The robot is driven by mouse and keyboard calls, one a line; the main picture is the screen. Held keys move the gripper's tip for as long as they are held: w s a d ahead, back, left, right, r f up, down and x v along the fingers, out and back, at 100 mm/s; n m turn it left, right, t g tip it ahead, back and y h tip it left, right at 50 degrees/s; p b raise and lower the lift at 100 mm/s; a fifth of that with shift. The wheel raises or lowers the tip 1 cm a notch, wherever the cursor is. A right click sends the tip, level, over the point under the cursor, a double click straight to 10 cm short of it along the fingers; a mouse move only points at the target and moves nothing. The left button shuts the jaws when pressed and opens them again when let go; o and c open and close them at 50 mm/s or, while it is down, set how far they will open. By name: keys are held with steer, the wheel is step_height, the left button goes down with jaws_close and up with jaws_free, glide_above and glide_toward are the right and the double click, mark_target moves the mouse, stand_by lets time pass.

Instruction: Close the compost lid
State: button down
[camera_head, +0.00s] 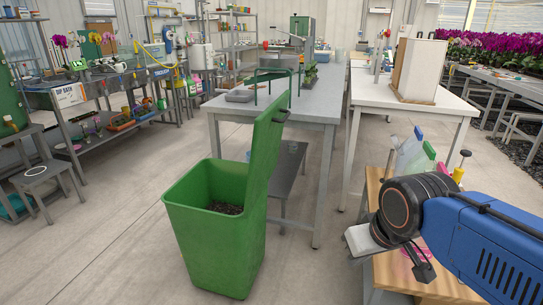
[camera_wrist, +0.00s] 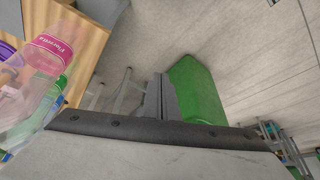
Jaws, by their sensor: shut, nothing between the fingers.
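The green compost bin (camera_head: 212,245) stands on the floor near the middle of the head view, with dark compost (camera_head: 226,208) inside. Its green lid (camera_head: 266,140) is open and stands nearly upright along the bin's right side, with a small dark handle (camera_head: 283,112) near the top. My gripper (camera_wrist: 161,82) is shut and empty in the wrist view. A green surface (camera_wrist: 195,90) shows beyond its fingers; I cannot tell whether it is bin or lid. In the head view my arm is at the lower right, apart from the lid, and the fingertips cannot be made out.
A grey table (camera_head: 270,108) stands close behind the lid. A wooden-topped stand (camera_head: 374,190) with bottles is beside my arm; a pink-labelled bottle (camera_wrist: 55,45) shows in the wrist view. A grey stool (camera_head: 40,172) stands at left. Floor left of the bin is clear.

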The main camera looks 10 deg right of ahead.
steer(key=shift+a, duration=0.4)
steer(key=shift+w, duration=0.1)
